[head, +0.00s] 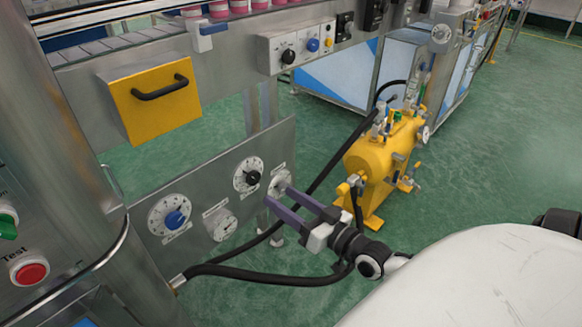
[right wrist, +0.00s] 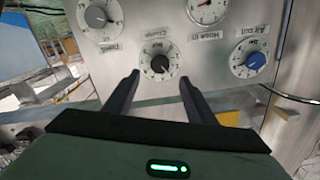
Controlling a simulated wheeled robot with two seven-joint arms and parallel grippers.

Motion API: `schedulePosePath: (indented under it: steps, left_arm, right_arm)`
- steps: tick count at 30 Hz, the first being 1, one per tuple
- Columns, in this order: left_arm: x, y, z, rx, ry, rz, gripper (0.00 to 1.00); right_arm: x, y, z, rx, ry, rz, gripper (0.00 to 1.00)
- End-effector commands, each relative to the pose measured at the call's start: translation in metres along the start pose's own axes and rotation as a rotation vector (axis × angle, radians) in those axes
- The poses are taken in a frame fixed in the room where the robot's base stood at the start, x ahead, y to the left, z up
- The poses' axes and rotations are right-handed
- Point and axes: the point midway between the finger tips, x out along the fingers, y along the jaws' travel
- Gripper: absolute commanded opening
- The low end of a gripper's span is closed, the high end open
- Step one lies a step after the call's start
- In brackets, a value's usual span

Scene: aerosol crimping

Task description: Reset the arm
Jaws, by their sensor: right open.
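My right gripper (head: 277,199) reaches in from the lower right in the head view. Its two dark fingers are open, apart and empty, pointing at the metal dial panel (head: 195,182). The fingers end near the panel's right-hand dial (head: 279,183). In the right wrist view the open fingers (right wrist: 158,82) point at the panel, one on each side below the black-knob dial (right wrist: 159,63). I cannot tell whether they touch the panel. My left gripper is not in either view.
The blue-knob dial (head: 175,219) and a small gauge (head: 225,226) are on the panel. A yellow tank (head: 375,163) stands behind the gripper. A black hose (head: 270,279) runs below it. A yellow drawer (head: 155,104) is above. Green floor (head: 300,130) is open behind.

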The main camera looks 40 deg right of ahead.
Motion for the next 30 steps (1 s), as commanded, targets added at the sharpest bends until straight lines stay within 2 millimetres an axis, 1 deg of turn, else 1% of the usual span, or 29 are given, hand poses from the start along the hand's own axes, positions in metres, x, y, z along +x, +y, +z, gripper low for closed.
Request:
schedulePosePath:
  steps: [1,2,6,24,26,29,30]
  left_arm:
    - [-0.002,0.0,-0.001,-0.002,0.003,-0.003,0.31]
    - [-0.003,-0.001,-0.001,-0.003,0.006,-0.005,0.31]
    - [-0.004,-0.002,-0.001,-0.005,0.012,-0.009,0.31]
    - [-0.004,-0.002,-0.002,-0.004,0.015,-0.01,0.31]
    - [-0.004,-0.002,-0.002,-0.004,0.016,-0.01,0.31]
    - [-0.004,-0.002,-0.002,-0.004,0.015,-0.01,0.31]
    - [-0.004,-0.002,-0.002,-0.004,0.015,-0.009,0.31]
  right_arm:
    - [-0.007,0.0,0.0,0.0,-0.003,0.0,0.51]
    - [-0.011,0.0,0.0,0.001,-0.003,0.0,0.51]
    - [-0.018,0.0,0.0,0.001,-0.002,0.0,0.51]
    - [-0.019,-0.002,0.002,0.0,-0.006,-0.002,0.51]
    - [-0.019,-0.008,0.007,-0.002,-0.029,-0.008,0.51]
    - [-0.021,-0.03,0.029,-0.016,-0.123,-0.029,0.51]
    - [-0.023,-0.043,0.041,-0.028,-0.18,-0.041,0.51]
